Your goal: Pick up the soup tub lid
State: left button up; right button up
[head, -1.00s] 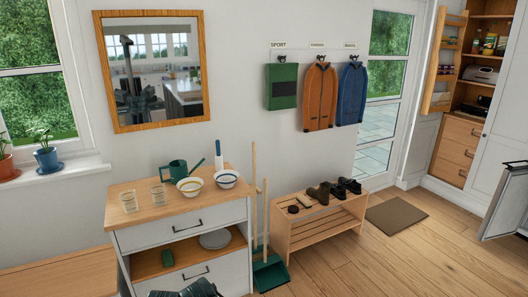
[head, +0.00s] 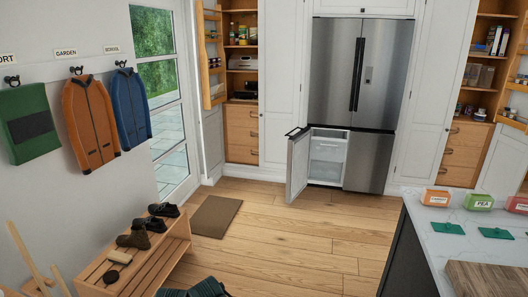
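Two flat green lids lie on the pale worktop at the right of the head view: the left lid (head: 448,228) and the right lid (head: 495,233). Behind them stand the tubs: an orange one (head: 436,197), a green one labelled PEA (head: 480,201) and a red-orange one (head: 517,204) cut by the frame edge. Which tub each lid belongs to cannot be told.
The worktop (head: 420,208) has a wooden board (head: 485,280) at its near edge. The fridge (head: 350,80) has its lower left door (head: 298,165) open into the room. A shoe rack (head: 175,240) and a doormat (head: 215,216) are at left. Wooden floor between is clear.

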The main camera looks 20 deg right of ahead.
aim_at(496, 233)
jog(key=i+l+z, duration=0.15)
jog(key=i+z, duration=0.25)
jog(key=i, duration=0.2)
jog(key=i+z, duration=0.45)
jog(key=i, duration=0.15)
jog(key=i+l+u, duration=0.2)
jog(key=i, duration=1.25)
jog(key=j+z, duration=0.15)
jog(key=z, duration=2.75)
jog(key=j, duration=0.1)
